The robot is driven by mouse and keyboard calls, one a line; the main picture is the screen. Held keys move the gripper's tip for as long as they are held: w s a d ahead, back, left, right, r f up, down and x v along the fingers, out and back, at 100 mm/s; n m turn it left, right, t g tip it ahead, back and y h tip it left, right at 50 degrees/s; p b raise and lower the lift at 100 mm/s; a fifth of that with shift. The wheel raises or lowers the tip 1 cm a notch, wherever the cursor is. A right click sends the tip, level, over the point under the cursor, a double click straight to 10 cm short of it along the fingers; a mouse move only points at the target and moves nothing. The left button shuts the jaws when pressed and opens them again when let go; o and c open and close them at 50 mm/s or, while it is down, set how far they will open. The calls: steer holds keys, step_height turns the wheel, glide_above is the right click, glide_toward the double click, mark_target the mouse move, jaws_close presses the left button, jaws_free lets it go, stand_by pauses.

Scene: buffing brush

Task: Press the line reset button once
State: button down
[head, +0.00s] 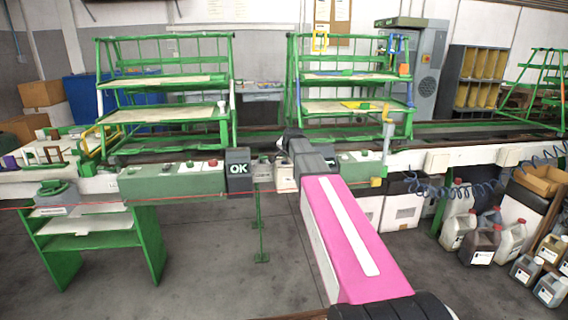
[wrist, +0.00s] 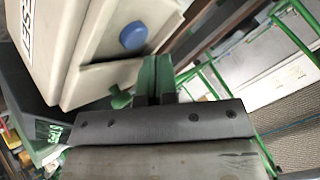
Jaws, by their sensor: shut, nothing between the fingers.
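In the wrist view a round blue button (wrist: 133,36) sits on the face of a beige box (wrist: 92,62). I see a gap between fingers and button in the picture, but cannot tell the depth. In the head view my gripper (head: 292,138) is over the line beside the beige box (head: 285,178); my arm hides part of the box, and the button is not visible there.
A green panel (head: 172,180) with small buttons, one red, runs further left. Green racks (head: 165,80) stand behind the line. Jugs (head: 482,243) stand on the floor at right.

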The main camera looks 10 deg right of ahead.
steer(key=shift+r, duration=0.1)
steer(key=shift+r, duration=2.4)
